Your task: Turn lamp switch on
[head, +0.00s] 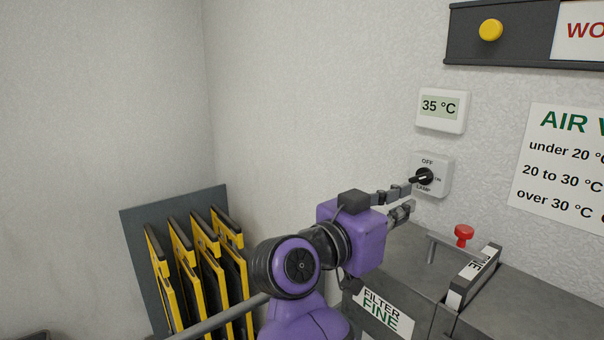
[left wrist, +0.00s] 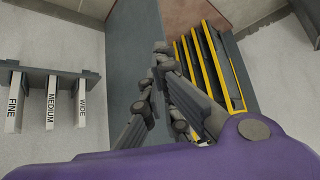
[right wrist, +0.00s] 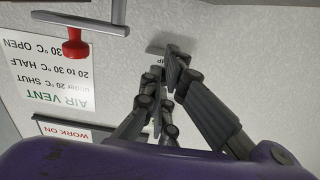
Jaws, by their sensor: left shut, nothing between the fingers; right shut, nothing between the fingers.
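The lamp switch (head: 444,163) is a white wall box with a black rotary knob (head: 424,176). OFF is printed above the knob, LAMP below it, and small lettering is at its right. The knob's bar lies roughly sideways; its exact setting is hard to read. My right gripper (head: 411,198) is shut and empty, its upper fingertip at the lower left of the knob. I cannot tell if they touch. In the right wrist view the fingers (right wrist: 165,80) hide most of the switch (right wrist: 154,49). My left gripper (left wrist: 158,75) is shut and empty, away from the switch.
A 35 °C display (head: 440,111) hangs above the switch. An air vent sign (head: 560,160) is at the right. A yellow-edged plate rack (head: 135,235) stands at lower left, also near my left gripper.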

